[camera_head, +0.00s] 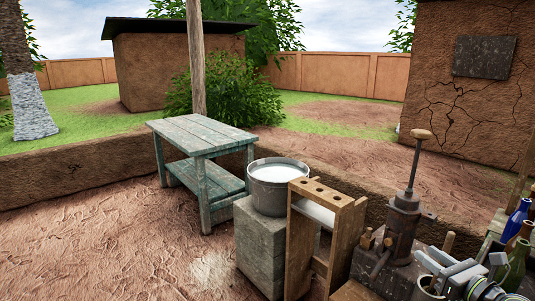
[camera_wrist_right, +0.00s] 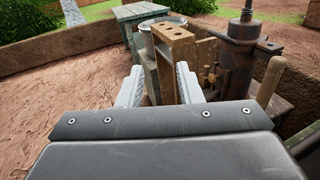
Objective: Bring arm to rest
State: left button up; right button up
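My right gripper (camera_head: 436,272) shows at the lower right of the head view, above the cluttered bench end. In the right wrist view its two light grey fingers (camera_wrist_right: 159,85) stand apart with nothing between them, so it is open and empty. Beyond the fingers is a wooden rack (camera_wrist_right: 183,50) with round holes in its top; it also shows in the head view (camera_head: 330,193). My left gripper is in neither view.
A metal pot (camera_head: 280,196) of pale liquid stands on a stone block (camera_head: 258,246). A rusty press (camera_head: 403,222) with a tall plunger is right of the rack. Bottles (camera_head: 517,215) stand at the far right. A green table (camera_head: 203,134) is behind; bare ground lies left.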

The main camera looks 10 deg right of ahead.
jog(key=s+a+f+m+g+h, duration=0.25)
jog(key=s+f+m+h, duration=0.35)
jog(key=m, duration=0.7)
jog(key=s+a+f+m+g+h, duration=0.1)
jog(key=s+f+m+g+h, duration=0.25)
jog(key=s+f+m, duration=0.65)
jog(key=s+a+f+m+g+y, duration=0.2)
jog(key=s+a+f+m+g, duration=0.15)
jog(key=s+a+m, duration=0.4)
jog(key=s+a+f+m+g+y, duration=0.2)
jog(key=s+a+m+g+y, duration=0.15)
jog(key=s+a+m, duration=0.35)
notch_tip(320, 180, down, 23)
jog(key=d+g+p, duration=0.2)
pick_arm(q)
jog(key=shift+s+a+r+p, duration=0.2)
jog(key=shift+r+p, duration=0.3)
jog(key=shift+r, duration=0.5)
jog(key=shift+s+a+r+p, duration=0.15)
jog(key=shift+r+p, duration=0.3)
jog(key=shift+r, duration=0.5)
pick_arm(e)
jog(key=s+a+f+g, duration=0.1)
jog(key=s+f, duration=1.2)
jog(key=s, duration=0.1)
jog(key=shift+a+f+m, duration=0.2)
jog(key=shift+f+m, duration=0.15)
